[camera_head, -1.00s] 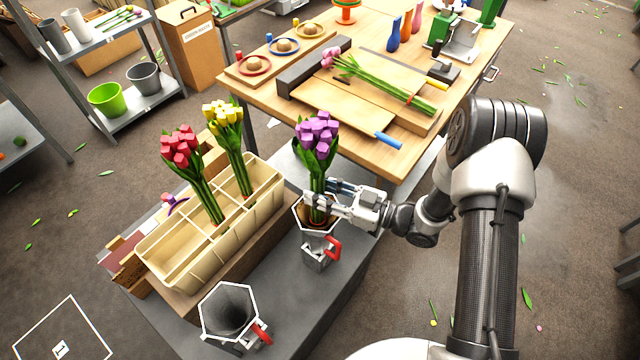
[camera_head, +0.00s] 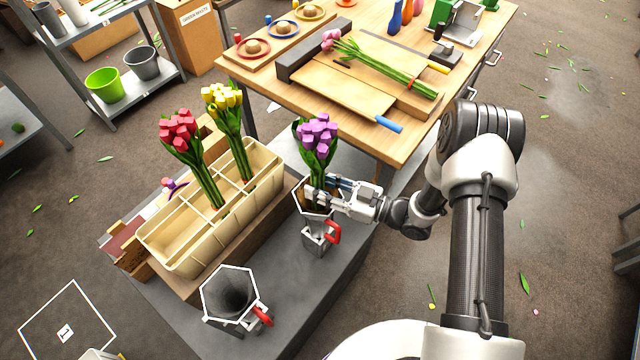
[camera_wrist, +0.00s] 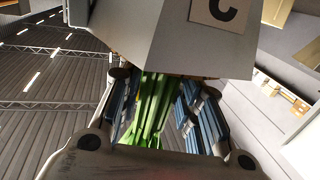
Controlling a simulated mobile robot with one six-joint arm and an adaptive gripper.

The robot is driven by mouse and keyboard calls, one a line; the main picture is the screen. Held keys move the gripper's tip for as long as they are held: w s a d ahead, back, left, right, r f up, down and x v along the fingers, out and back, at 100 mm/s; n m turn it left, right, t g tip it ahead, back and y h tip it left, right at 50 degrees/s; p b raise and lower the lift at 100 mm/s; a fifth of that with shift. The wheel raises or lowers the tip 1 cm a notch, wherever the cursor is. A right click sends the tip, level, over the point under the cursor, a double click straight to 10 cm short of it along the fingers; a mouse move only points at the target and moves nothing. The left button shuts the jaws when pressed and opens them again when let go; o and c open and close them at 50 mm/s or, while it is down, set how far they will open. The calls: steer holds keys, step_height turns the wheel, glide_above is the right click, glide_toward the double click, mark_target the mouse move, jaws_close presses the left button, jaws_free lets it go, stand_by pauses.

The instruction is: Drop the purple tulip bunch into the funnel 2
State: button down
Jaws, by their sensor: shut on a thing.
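The purple tulip bunch (camera_head: 317,136) stands upright, blooms up, over the far hexagonal metal funnel (camera_head: 318,239) with a red handle. My gripper (camera_head: 315,192) is shut on its stems at the funnel's rim. The lower stem ends are hidden by the gripper and rim. In the wrist view, green stems (camera_wrist: 150,108) lie between the blue-padded fingers. A matching near funnel (camera_head: 231,293) stands empty at the front of the grey bench.
A cream divided crate (camera_head: 179,262) left of the far funnel holds red tulips (camera_head: 180,134) and yellow tulips (camera_head: 222,102). Behind is a wooden table (camera_head: 270,83) with a tied pink tulip bunch (camera_head: 385,67). A grey panel marked C (camera_wrist: 185,40) fills the upper wrist view.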

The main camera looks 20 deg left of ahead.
steer(key=c, duration=1.1)
jaws_free()
steer(key=shift+o, duration=0.6)
steer(key=o, duration=0.7)
steer(key=shift+o, duration=0.2)
steer(key=s+d, duration=0.1)
steer(key=d, duration=1)
steer(key=shift+s, duration=0.25)
steer(key=shift+w, duration=0.1)
stand_by(0.7)
